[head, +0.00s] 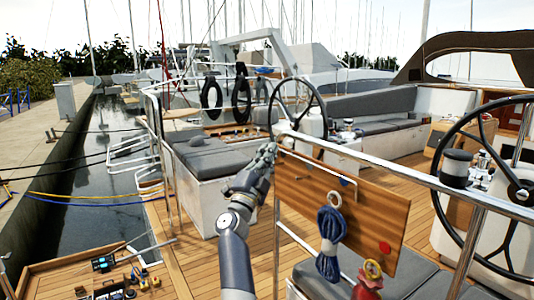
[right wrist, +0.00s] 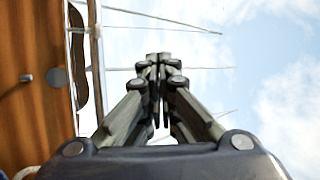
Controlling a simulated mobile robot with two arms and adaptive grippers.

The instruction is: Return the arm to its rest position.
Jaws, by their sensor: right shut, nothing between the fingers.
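My right arm rises from the bottom middle of the head view, with the right gripper (head: 266,155) at its upper end, beside the left end of a wooden board (head: 345,208). In the right wrist view the gripper (right wrist: 158,62) points up toward sky, its fingers closed together with nothing between them. The wooden surface lies along the left of that view, apart from the fingers. My left gripper is not in view.
A blue rope coil (head: 331,243) and a red item (head: 368,281) hang at the board. A steel rail (head: 400,176) runs along its top. A steering wheel (head: 503,186) stands right. Tools lie on a wooden surface (head: 55,281) lower left. Open deck (head: 195,262) lies left of my arm.

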